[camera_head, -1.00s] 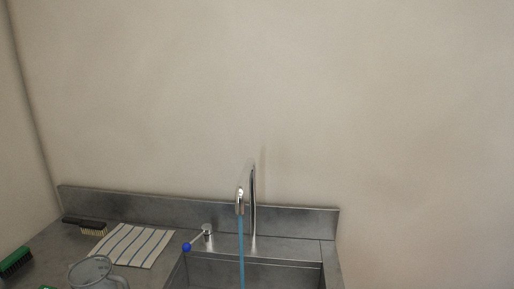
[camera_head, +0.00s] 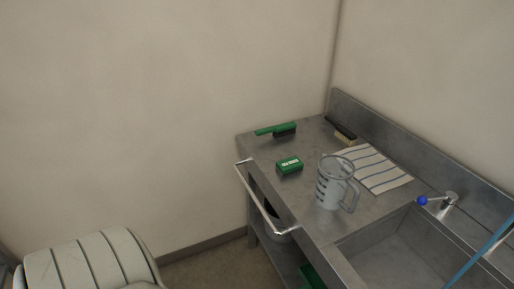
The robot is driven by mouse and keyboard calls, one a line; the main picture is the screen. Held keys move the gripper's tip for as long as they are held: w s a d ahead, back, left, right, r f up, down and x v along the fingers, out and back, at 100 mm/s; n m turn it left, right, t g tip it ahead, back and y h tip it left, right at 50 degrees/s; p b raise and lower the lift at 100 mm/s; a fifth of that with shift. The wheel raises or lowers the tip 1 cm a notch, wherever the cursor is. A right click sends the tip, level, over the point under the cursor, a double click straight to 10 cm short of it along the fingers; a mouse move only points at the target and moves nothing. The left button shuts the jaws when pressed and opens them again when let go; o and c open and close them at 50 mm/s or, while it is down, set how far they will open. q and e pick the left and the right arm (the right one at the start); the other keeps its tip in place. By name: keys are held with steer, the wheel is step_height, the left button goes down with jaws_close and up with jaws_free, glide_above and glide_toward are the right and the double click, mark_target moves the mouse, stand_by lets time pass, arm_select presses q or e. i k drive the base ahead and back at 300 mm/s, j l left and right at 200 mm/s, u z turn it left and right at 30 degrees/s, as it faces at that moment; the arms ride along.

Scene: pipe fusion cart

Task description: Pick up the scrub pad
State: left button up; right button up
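A small green block with a white label (camera_head: 289,165) lies on the steel counter (camera_head: 262,150), left of the clear measuring jug. It is the thing that looks most like the scrub pad, but the label is too small to read. It lies flat and nothing covers it. Neither of my grippers is in view.
A green-handled brush (camera_head: 277,130) lies behind the block, and another brush (camera_head: 341,131) by the backsplash. The jug (camera_head: 331,183), striped cloth (camera_head: 374,168), blue-knobbed lever (camera_head: 436,201) and sink (camera_head: 393,252) are to the right. A rail (camera_head: 258,199) runs along the counter's front edge. A pale ribbed object (camera_head: 88,265) stands lower left.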

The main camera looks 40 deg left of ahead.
mark_target(287, 167)
steer(key=u, duration=1.15)
steer(key=z, duration=0.35)
